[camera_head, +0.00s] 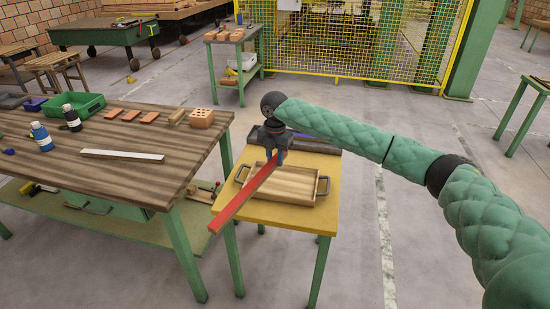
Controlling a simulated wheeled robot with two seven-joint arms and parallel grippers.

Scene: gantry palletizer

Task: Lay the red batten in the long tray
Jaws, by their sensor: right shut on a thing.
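The red batten (243,195) is a long, thin red bar, held slanting across the left part of a wooden tray. Its near end sticks out past the front-left edge of the yellow-topped table. My right gripper (276,157) is shut on the batten near its far end, above the back-left of the tray. The long wooden tray (306,199) has low walls and a dark handle at each end, and lies on the yellow-topped table (258,213). Its visible floor is bare. I cannot tell whether the batten touches the tray rim. My left gripper is out of view.
A wooden workbench (110,177) stands close on the left, with a pale strip (122,155), bottles (40,137), a green bin (75,107) and several bricks (201,118). A yellow mesh fence (350,45) stands behind. The floor right of the yellow table is clear.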

